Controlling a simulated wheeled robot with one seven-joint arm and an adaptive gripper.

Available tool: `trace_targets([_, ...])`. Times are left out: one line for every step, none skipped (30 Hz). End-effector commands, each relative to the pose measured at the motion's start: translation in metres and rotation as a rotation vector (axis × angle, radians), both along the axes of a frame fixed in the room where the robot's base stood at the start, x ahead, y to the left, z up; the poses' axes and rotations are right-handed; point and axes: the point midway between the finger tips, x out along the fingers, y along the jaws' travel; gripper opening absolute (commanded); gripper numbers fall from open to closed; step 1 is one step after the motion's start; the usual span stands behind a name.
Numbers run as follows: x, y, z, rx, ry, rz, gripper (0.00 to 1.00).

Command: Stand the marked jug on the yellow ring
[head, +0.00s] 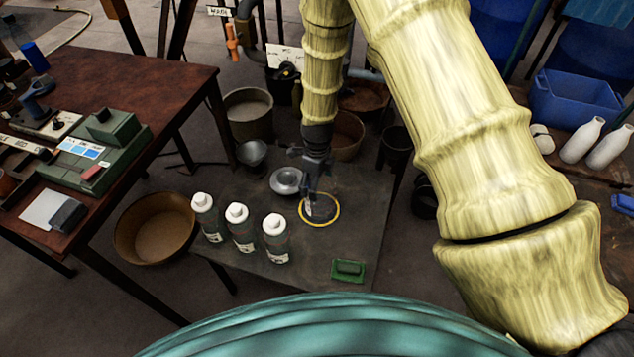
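The yellow ring (338,217) lies flat on the dark table (364,195), right of the bottles. My gripper (312,196) points down over the ring, and its fingers cover part of it. A small pale patch shows at the fingertips inside the ring; I cannot tell what it belongs to, or whether the fingers are open or shut. Each has a pale label low down; I cannot tell which is the marked one.
A grey round metal dish (286,181) sits just behind the ring. A green block (348,270) lies near the front edge. A metal funnel-like cup (252,158) stands at the back left. A brown bowl (128,232) is left of the table. Bare tabletop lies right of the ring.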

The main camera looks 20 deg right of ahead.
Motion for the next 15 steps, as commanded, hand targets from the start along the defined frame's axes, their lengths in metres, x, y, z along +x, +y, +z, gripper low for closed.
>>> trace_targets([0.0002, 0.0001, -0.0030, 0.000, 0.000, 0.000, 0.45])
trace_targets([0.0001, 0.0001, -0.0039, 0.000, 0.000, 0.000, 0.45])
trace_targets([0.0001, 0.0002, -0.0044, 0.000, 0.000, 0.001, 0.45])
trace_targets([0.0001, 0.0002, -0.0043, 0.000, 0.000, 0.001, 0.45])
trace_targets([0.0002, 0.0002, -0.0042, 0.000, 0.000, 0.001, 0.45])
trace_targets([0.0002, 0.0002, -0.0041, 0.000, 0.000, 0.001, 0.45])
trace_targets([0.0002, 0.0002, -0.0041, 0.000, 0.000, 0.001, 0.45])
trace_targets([0.0001, 0.0003, -0.0041, 0.000, 0.000, 0.001, 0.45])
trace_targets([0.0001, 0.0003, -0.0043, 0.000, 0.000, 0.001, 0.45])
trace_targets([0.0001, 0.0003, -0.0048, 0.000, 0.000, 0.001, 0.45])
trace_targets([0.0000, 0.0002, -0.0055, 0.000, 0.000, 0.001, 0.45])
trace_targets([-0.0001, 0.0003, -0.0066, 0.000, 0.000, 0.001, 0.45])
trace_targets([-0.0001, 0.0003, -0.0069, 0.000, 0.000, 0.000, 0.88])
trace_targets([-0.0001, 0.0003, -0.0065, 0.000, 0.000, 0.000, 0.94])
trace_targets([-0.0001, 0.0003, -0.0064, 0.000, 0.000, 0.000, 1.00])
